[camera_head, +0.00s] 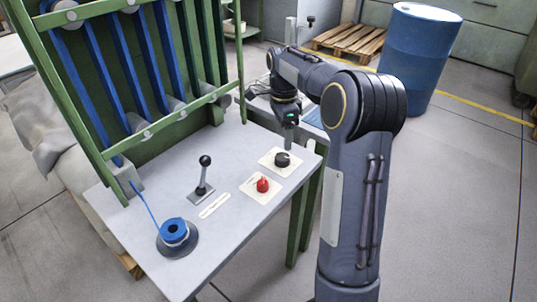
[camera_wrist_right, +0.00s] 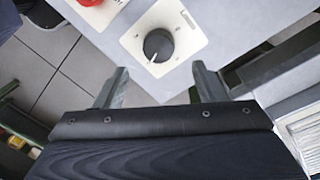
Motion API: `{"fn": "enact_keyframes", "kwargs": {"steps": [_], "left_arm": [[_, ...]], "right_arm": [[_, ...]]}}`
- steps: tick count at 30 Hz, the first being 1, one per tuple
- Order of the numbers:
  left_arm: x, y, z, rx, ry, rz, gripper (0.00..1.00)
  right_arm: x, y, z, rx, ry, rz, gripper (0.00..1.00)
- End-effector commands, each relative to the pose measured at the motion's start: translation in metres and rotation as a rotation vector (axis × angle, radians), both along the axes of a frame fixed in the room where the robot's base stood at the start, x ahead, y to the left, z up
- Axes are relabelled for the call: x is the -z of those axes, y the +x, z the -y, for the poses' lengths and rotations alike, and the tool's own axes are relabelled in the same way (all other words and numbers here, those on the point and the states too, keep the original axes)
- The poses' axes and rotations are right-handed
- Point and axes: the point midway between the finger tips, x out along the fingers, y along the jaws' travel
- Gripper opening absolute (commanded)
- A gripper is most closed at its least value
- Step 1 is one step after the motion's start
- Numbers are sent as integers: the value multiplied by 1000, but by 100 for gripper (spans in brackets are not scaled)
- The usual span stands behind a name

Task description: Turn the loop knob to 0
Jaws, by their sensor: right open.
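A round black knob (camera_head: 283,159) sits on a cream square plate (camera_head: 268,163) near the table's right edge. In the right wrist view the black knob (camera_wrist_right: 160,43) has a white pointer mark on its side nearest the gripper; the plate's markings are too small to read. My right gripper (camera_head: 289,144) is close to the knob, on its far side in the head view. In the wrist view the right gripper (camera_wrist_right: 160,72) is open and empty, its fingers apart with the knob just beyond the tips, roughly centred. My left gripper is not in view.
A red knob (camera_head: 263,185) on its own plate is close by. A black-ball lever (camera_head: 204,172), a white strip (camera_head: 214,205) and a blue spool (camera_head: 174,231) are on the grey table (camera_head: 215,265). A green frame with blue bars (camera_head: 125,78) rises behind. A blue barrel (camera_head: 420,60) stands on the floor.

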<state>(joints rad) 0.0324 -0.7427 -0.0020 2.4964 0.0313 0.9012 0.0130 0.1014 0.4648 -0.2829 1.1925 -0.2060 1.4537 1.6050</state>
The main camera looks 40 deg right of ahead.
Motion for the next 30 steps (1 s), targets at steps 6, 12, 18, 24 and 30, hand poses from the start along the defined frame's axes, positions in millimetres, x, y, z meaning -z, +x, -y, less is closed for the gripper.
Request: {"fn": "enact_keyframes", "kwargs": {"steps": [6,12,18,24,30], "left_arm": [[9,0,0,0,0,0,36],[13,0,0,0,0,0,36],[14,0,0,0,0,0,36],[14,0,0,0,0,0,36],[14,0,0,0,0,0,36]], "right_arm": [[37,-3,-1,-2,1,-3,64],[62,-5,-2,-4,1,0,64],[70,-5,-2,-5,2,3,64],[70,-5,-2,-5,2,3,64],[70,-5,-2,-5,2,3,38]]}}
